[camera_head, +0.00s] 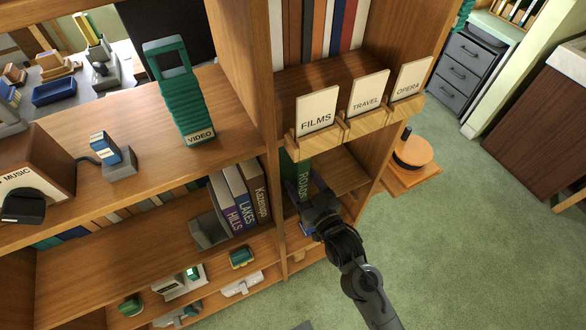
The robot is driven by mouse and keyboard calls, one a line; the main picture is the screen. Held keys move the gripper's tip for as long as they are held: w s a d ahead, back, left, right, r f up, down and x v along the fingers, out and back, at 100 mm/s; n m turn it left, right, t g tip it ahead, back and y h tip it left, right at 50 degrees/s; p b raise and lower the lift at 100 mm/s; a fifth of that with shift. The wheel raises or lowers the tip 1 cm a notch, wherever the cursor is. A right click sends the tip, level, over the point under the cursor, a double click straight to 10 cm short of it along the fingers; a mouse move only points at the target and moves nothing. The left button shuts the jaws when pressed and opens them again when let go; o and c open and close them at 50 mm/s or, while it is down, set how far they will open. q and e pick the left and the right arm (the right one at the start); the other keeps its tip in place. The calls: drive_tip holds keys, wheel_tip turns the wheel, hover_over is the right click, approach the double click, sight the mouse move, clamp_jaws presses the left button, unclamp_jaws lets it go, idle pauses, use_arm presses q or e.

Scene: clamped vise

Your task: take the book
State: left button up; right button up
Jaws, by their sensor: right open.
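A green book labelled ROADS (303,172) stands upright in the right-hand compartment of the shelf, below the FILMS card. My right gripper (306,194) is at the front of this book, its dark jaws open around the lower spine. The jaws and wrist hide the book's lower part, and I cannot tell whether they touch it. Books labelled HILLS (222,202), LAKES (240,195) and Kazenagi (257,192) stand in the compartment to the left, behind an upright panel. My left gripper is not in view.
Wooden ledges with FILMS (317,112), TRAVEL (367,93) and OPERA (411,78) cards jut out above my right gripper. A teal VIDEO stand (180,92) and a MUSIC box (33,165) sit on the left shelf. Green carpet (470,240) lies open to the right.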

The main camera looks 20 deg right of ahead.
drive_tip(key=w, duration=0.5)
drive_tip(key=shift+a+r, duration=0.1)
drive_tip(key=shift+a, duration=0.1)
drive_tip(key=shift+c, duration=0.5)
clamp_jaws()
drive_tip(key=shift+r, duration=0.1)
